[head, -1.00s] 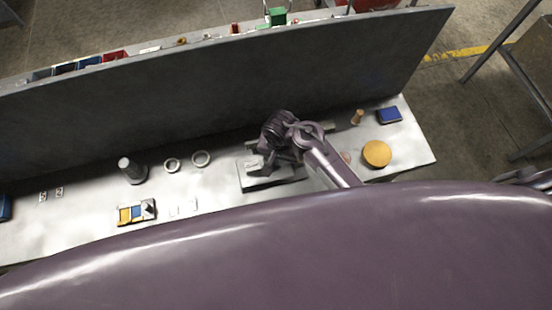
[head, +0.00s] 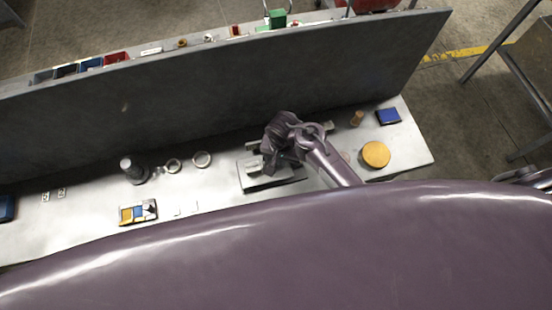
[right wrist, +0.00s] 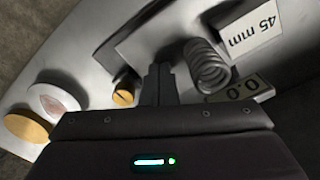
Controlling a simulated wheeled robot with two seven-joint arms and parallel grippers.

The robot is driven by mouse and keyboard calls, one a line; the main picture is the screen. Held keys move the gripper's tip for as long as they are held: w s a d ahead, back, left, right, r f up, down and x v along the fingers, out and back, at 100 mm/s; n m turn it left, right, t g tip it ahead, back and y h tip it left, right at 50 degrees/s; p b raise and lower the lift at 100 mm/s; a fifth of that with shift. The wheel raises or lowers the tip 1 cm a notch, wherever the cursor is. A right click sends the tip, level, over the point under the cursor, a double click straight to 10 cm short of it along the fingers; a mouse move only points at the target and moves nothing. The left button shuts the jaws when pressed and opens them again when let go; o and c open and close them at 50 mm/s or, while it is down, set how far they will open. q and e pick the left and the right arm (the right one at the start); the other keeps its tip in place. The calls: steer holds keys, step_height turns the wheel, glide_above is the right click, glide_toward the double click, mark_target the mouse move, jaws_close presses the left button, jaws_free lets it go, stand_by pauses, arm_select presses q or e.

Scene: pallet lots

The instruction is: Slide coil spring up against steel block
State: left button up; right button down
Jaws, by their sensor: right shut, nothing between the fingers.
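The grey coil spring (right wrist: 207,66) lies in the right wrist view, just right of the fingers. My right gripper (right wrist: 160,72) is shut and empty, with its fingertips beside the spring. I cannot tell whether they touch it. A grey slab (right wrist: 140,38) with a dark side lies beyond the fingers in the wrist view. I cannot tell whether it is the steel block. My left gripper is not in view.
A yellow disc (head: 376,154), a blue box (head: 388,116) and a wooden peg (head: 357,118) stand to the right. A tall grey panel (head: 200,95) runs behind the bench.

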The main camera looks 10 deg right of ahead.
steer(key=shift+r+p, duration=0.7)
steer(key=shift+r, duration=3.3)
